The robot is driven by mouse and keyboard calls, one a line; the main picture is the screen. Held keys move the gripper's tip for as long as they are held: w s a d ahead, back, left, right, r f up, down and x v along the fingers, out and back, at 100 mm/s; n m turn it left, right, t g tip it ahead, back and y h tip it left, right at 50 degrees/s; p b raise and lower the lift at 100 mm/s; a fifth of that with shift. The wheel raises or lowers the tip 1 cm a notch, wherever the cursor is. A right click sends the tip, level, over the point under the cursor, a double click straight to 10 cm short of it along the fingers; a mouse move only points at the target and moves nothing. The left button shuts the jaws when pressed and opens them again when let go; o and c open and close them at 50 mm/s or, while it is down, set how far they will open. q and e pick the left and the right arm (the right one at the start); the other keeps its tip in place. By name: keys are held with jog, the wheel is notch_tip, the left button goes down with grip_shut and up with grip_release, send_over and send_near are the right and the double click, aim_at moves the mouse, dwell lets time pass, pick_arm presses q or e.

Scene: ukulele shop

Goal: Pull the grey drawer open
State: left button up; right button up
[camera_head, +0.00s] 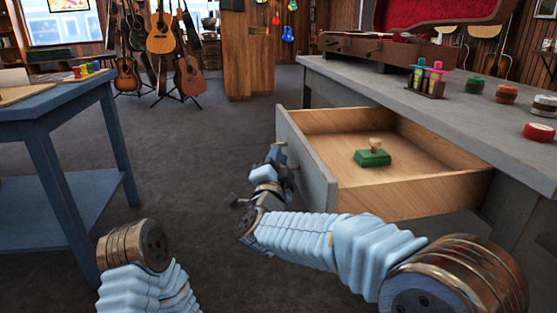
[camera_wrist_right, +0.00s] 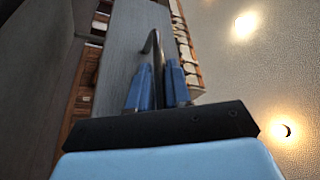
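The grey drawer (camera_head: 306,165) stands well out from the grey counter (camera_head: 345,75), and its wooden inside shows. My right gripper (camera_head: 280,160) is at the outer side of the drawer front, where the handle is mostly hidden in the head view. In the right wrist view, the blue fingers of my right gripper (camera_wrist_right: 158,85) close on the dark bar handle (camera_wrist_right: 156,48), one on each side, in front of the grey drawer face (camera_wrist_right: 122,50). Only a part of my left arm shows at the lower left; its gripper is out of view.
A green block with a wooden knob (camera_head: 373,157) lies in the drawer. Coloured vials in a rack (camera_head: 428,85) and several round tins (camera_head: 506,94) stand on the counter. A blue table (camera_head: 50,100) is at the left. Carpet (camera_head: 190,150) lies clear between.

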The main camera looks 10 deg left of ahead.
jog(key=o, duration=0.3)
jog(key=v, duration=1.3)
jog(key=shift+s, duration=0.4)
jog(key=shift+d+f, duration=0.1)
jog(key=shift+f, duration=0.05)
